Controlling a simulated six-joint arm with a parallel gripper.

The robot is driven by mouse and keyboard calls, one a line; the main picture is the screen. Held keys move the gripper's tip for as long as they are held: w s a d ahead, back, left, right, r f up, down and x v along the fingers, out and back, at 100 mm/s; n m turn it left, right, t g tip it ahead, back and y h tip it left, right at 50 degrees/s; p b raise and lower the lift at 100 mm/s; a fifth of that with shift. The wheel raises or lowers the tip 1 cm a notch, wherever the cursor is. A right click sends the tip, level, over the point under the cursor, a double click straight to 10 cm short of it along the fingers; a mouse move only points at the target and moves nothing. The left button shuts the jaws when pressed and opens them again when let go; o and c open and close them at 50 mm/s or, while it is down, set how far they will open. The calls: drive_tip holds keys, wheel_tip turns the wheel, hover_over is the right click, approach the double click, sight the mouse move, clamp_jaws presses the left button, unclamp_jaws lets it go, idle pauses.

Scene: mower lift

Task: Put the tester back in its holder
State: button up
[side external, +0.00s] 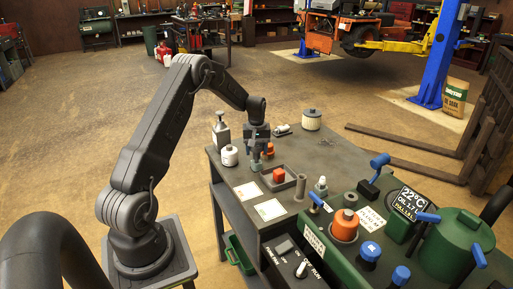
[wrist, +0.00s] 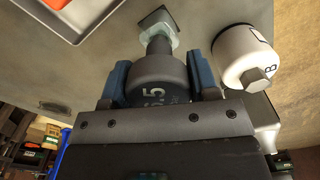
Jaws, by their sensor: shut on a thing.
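My gripper (side external: 257,146) is low over the left part of the grey bench. In the wrist view its blue fingers (wrist: 161,82) are shut on a dark cylinder (wrist: 158,78) with white figures ending in "5". A metal hex part and a small dark square plate show at its far end. I take this cylinder to be the tester, but I cannot be sure.
A white canister (side external: 229,156) stands close beside the gripper; it also shows in the wrist view (wrist: 240,58). A shallow tray (side external: 290,183) with a red block lies in front. Green equipment with blue levers (side external: 455,240) crowds the right.

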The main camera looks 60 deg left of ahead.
drive_tip(key=shift+f, duration=0.7)
drive_tip(key=o, duration=1.1)
drive_tip(key=shift+r, duration=4)
